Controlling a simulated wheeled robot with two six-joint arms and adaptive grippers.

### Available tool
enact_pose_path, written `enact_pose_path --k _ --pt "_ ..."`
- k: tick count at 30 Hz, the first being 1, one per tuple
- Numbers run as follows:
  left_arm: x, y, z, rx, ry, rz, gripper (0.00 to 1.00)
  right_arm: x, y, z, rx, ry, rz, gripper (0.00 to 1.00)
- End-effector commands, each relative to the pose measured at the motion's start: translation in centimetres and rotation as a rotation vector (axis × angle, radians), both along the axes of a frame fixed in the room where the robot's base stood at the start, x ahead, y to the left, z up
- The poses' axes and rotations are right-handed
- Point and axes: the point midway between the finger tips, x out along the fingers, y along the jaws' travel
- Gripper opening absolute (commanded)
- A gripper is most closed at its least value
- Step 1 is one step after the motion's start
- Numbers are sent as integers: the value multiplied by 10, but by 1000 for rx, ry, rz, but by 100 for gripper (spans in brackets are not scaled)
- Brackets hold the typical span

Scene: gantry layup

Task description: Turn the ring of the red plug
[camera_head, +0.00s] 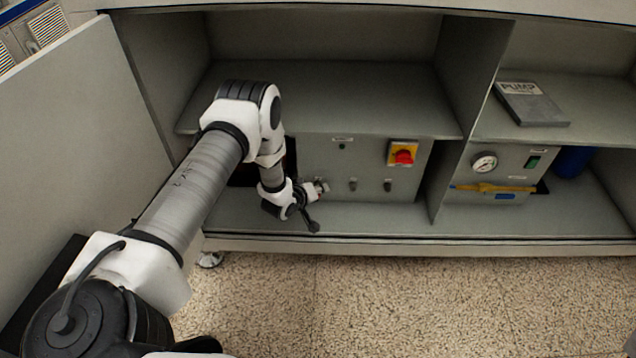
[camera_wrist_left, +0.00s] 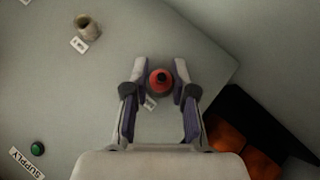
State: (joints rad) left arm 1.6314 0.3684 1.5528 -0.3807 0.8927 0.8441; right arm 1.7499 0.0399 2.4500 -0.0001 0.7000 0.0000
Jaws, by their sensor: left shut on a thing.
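The red plug (camera_wrist_left: 160,83) sits on the grey panel (camera_wrist_left: 110,80) in the left wrist view, seen end-on with a dark centre. My left gripper (camera_wrist_left: 161,74) is shut on it, one finger on each side. In the head view my left gripper (camera_head: 319,188) is at the lower left of the supply panel (camera_head: 365,163), inside the cabinet, and mostly hides the plug there. A small label shows partly beside the plug. The ring cannot be told apart from the plug's body. My right gripper is in neither view.
A red and yellow rotary switch (camera_head: 402,154) and two dark connectors (camera_head: 352,185) are to the right on the panel. A divider (camera_head: 458,125) separates the pump unit (camera_head: 497,172). A pump manual (camera_head: 530,103) lies on the shelf. A dark opening with orange items (camera_wrist_left: 240,145) is beside the panel.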

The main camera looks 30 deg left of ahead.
Motion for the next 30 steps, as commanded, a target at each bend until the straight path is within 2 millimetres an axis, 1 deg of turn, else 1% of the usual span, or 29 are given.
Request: enact_pose_path --k 1,3,9,15,24,30 --pt "1 -1 6 35 22 -2 0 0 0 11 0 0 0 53" --pt "0 -1 6 91 56 -1 0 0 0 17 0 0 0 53" --pt "1 -1 5 252 154 -1 0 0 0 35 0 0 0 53" --pt "1 -1 3 405 246 -2 0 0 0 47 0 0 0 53" --pt "1 0 0 571 346 0 0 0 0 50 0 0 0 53" --pt "1 0 0 626 381 -1 0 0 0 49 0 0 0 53"
